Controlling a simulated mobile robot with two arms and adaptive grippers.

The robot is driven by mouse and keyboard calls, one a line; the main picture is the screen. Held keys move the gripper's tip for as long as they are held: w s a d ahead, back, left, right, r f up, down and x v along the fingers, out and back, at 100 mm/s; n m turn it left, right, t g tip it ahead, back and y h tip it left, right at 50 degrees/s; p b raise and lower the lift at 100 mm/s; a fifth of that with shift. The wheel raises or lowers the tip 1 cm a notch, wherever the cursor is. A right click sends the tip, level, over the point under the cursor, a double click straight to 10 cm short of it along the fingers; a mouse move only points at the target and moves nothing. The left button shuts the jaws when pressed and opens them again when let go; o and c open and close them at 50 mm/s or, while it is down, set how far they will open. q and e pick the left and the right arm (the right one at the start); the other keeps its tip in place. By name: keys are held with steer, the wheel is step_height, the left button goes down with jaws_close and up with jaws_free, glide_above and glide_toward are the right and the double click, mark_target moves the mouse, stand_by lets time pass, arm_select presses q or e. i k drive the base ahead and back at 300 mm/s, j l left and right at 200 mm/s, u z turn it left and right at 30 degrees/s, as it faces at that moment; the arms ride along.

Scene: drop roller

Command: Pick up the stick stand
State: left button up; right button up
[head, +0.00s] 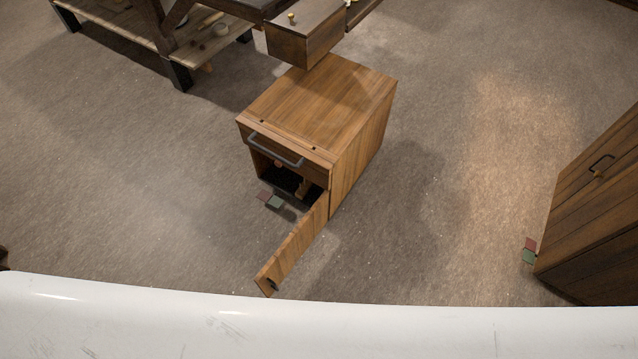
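I cannot clearly make out a stick stand. The cabinet door (295,245) is swung open toward me. Neither of my grippers is in view.
A workbench (140,25) with a lower shelf holding small items is at the back left. Another wooden cabinet (595,205) stands at the right. Small red and green tiles lie by both cabinets. Carpet between the cabinets is clear.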

mark_target(300, 194)
steer(key=i+l, duration=0.15)
steer(key=l, duration=0.2)
steer(key=i+l, duration=0.1)
steer(key=l, duration=0.2)
steer(key=i+l, duration=0.15)
steer(key=l, duration=0.2)
steer(key=i+l, duration=0.15)
steer(key=l, duration=0.15)
steer(key=i+j, duration=0.25)
steer(key=i, duration=0.15)
steer(key=i+j, duration=0.2)
steer(key=i, duration=0.25)
steer(key=j, duration=0.2)
steer(key=i+j, duration=0.05)
